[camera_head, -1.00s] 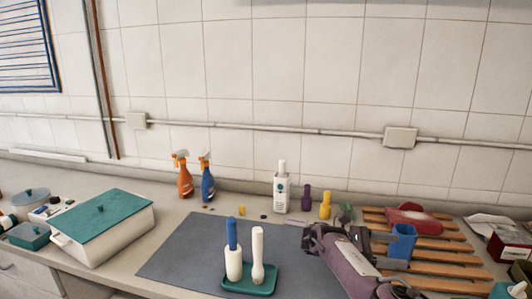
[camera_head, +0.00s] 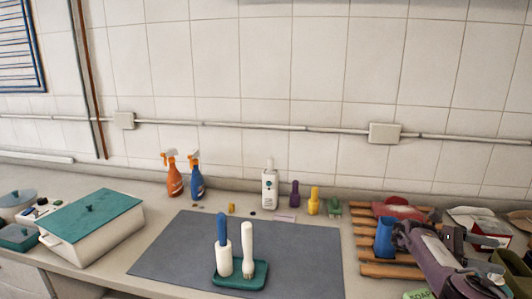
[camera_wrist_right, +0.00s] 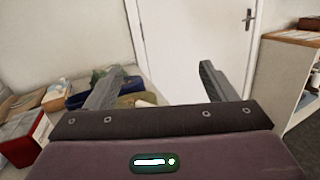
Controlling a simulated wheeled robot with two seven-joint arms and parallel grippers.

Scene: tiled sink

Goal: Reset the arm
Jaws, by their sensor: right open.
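My right gripper (camera_wrist_right: 155,88) is open and empty in the right wrist view, its two fingers spread apart and facing a white door (camera_wrist_right: 190,45). The arm hides part of the rack. My left gripper does not show in either view.
A grey mat (camera_head: 180,255) holds a teal tray (camera_head: 258,282) with two upright brushes. A blue cup (camera_head: 384,238) stands on the rack. Spray bottles (camera_head: 196,178) and a white bottle (camera_head: 269,190) line the wall. A white box with teal lid (camera_head: 90,218) stands left.

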